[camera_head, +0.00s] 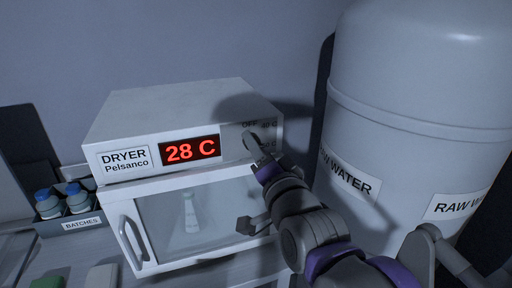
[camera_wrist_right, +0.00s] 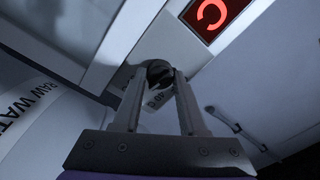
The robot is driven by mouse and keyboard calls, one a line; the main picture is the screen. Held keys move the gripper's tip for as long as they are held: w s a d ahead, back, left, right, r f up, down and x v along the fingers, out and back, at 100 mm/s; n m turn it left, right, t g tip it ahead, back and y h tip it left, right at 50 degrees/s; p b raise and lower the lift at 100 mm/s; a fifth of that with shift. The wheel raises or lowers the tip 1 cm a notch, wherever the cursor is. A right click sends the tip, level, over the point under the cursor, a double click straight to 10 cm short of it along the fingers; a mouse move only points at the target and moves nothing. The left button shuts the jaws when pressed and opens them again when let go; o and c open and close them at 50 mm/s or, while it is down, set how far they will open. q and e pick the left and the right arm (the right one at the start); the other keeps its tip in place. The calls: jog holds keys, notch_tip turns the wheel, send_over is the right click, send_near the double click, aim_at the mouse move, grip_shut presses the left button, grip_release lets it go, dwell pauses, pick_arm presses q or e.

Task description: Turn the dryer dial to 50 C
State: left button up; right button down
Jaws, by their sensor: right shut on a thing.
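The white dryer (camera_head: 220,98) stands on the bench in the head view, and its red display (camera_head: 191,150) reads 28 C. The display's edge also shows in the right wrist view (camera_wrist_right: 212,14). The dark dial (camera_wrist_right: 159,72) sits between my right gripper's fingertips in the wrist view. My right gripper (camera_head: 257,157) is shut on the dial at the right of the dryer's front. Labels "OFF" and "40 C" show above the dial; the other marks are partly hidden by my gripper. The dial's pointing direction is hard to tell. My left gripper is not in view.
A large white raw water tank (camera_head: 425,75) stands close to the right of the dryer. The glass dryer door (camera_head: 185,210) below is shut, with a flask-like shape behind it. A batches tray (camera_head: 68,226) with blue-capped bottles (camera_head: 78,197) stands at the left.

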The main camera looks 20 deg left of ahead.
jog(key=shift+c, duration=2.2)
grip_release()
jog(key=v, duration=1)
jog(key=shift+s+d, duration=0.2)
jog(key=shift+s, duration=0.15)
